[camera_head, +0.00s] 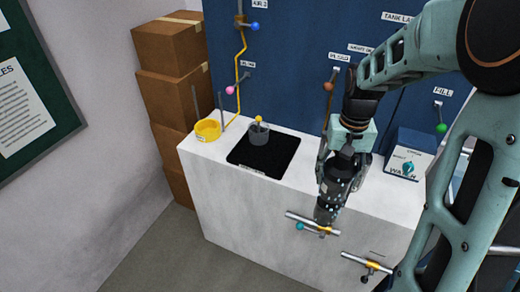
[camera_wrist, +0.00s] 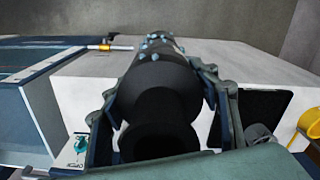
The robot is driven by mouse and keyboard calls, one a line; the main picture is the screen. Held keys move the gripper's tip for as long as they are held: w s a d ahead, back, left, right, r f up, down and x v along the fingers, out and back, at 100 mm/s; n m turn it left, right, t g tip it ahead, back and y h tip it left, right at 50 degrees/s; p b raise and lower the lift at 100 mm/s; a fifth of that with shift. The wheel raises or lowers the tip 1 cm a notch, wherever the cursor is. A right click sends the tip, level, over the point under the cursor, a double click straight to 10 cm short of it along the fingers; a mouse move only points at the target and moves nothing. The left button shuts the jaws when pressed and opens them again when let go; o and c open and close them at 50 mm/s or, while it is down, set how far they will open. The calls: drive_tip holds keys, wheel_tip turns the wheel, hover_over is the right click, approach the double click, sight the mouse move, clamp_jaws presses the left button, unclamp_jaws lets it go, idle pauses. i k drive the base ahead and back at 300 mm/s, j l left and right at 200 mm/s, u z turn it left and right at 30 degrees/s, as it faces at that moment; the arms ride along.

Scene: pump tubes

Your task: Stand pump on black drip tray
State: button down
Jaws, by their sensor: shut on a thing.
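The pump (camera_head: 333,196) is a dark, stepped cylinder with a greyer end and small light-blue studs. My gripper (camera_head: 341,170) is shut around its body and holds it at the front edge of the white counter, to the right of the tray. In the wrist view, the pump (camera_wrist: 160,92) lies between both fingers, its studded end pointing away. The black drip tray (camera_head: 272,164) is a flat square on the counter; part of it shows at the right in the wrist view (camera_wrist: 262,106). The pump is apart from the tray.
A grey cup (camera_head: 259,136) with a yellow ball-topped stem stands on the tray's back part. A yellow ring-shaped holder (camera_head: 207,130) is left of the tray. Pipe valves (camera_head: 312,225) jut from the counter front.

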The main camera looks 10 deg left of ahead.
sight(272, 161)
drive_tip(key=i+j, duration=0.5)
drive_tip(key=j, duration=0.25)
drive_tip(key=i+j, duration=0.2)
drive_tip(key=i, duration=0.15)
